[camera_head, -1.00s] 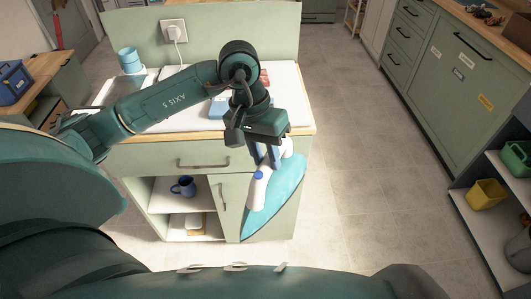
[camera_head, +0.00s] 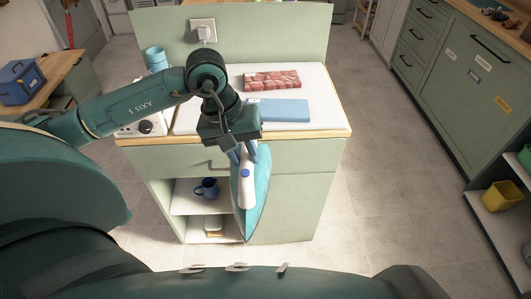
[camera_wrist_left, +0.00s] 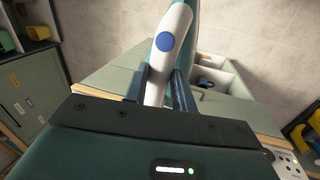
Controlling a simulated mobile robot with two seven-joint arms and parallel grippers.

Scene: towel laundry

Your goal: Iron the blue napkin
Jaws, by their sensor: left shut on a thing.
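My left gripper (camera_head: 247,152) is shut on the handle of an iron (camera_head: 247,185) with a white handle, a blue button and a teal body. The iron hangs in front of the cabinet with its tip pointing down. In the left wrist view the iron's white handle (camera_wrist_left: 172,35) sits between the two fingers (camera_wrist_left: 160,88). A flat blue napkin (camera_head: 284,110) lies on the white board on top of the cabinet, to the right of and behind the gripper. My right gripper is not in view.
The white ironing surface (camera_head: 310,82) also holds a folded red patterned cloth (camera_head: 272,80) behind the napkin. A light blue cup (camera_head: 156,58) stands at the back left, near a dial unit (camera_head: 146,127). A dark blue mug (camera_head: 207,188) sits on the shelf below.

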